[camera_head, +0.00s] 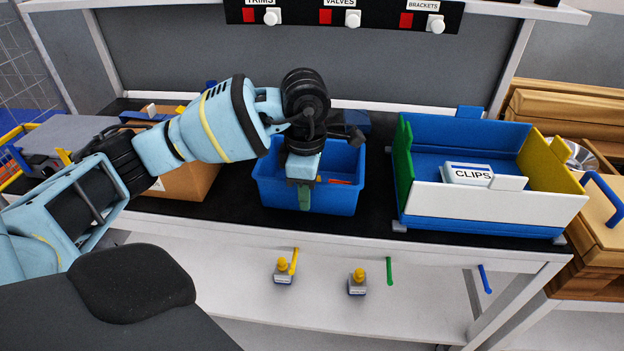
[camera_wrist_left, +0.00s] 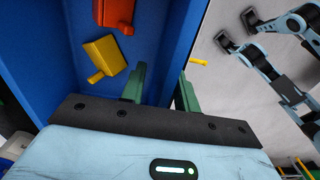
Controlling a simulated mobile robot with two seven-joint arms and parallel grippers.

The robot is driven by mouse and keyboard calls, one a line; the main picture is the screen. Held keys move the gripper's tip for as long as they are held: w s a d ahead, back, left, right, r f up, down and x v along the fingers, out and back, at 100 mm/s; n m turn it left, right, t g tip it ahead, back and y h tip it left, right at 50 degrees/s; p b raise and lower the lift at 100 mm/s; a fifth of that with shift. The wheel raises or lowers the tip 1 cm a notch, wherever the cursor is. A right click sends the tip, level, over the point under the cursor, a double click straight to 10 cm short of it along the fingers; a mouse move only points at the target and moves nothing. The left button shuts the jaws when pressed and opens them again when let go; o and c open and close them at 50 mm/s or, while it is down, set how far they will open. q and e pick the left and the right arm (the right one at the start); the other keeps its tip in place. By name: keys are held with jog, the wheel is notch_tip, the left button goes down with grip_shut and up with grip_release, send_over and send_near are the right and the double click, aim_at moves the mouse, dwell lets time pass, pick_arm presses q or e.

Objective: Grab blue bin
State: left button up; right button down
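The blue bin (camera_head: 268,192) stands on the black worktop near the middle of the head view. Orange and yellow parts lie inside it. My left gripper (camera_head: 304,196) points down at the bin's front wall. In the left wrist view the bin's blue wall (camera_wrist_left: 180,40) runs between the two green fingers of my left gripper (camera_wrist_left: 160,88). One finger is on the inner side and the other is outside. The fingers are apart, with a gap showing between them. A yellow part (camera_wrist_left: 105,58) and a red-orange part (camera_wrist_left: 116,12) lie in the bin.
A blue, white, green and yellow box (camera_head: 430,205) with a CLIPS pack (camera_head: 468,174) stands to the right. A brown cardboard box (camera_head: 185,182) stands left, partly behind my arm. Several coloured hooks line the bench front. Worktop between bin and CLIPS box is clear.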

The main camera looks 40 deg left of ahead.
pick_arm(q)
grip_shut()
jog(key=shift+r, duration=0.15)
jog(key=shift+r, duration=1.45)
jog(key=s+d+r, duration=0.1)
jog(key=s+d, duration=0.1)
jog(key=s, duration=0.5)
jog(key=s+d+r, duration=0.1)
jog(key=s+d, duration=0.1)
jog(key=s, duration=0.6)
jog(key=shift+s, duration=0.25)
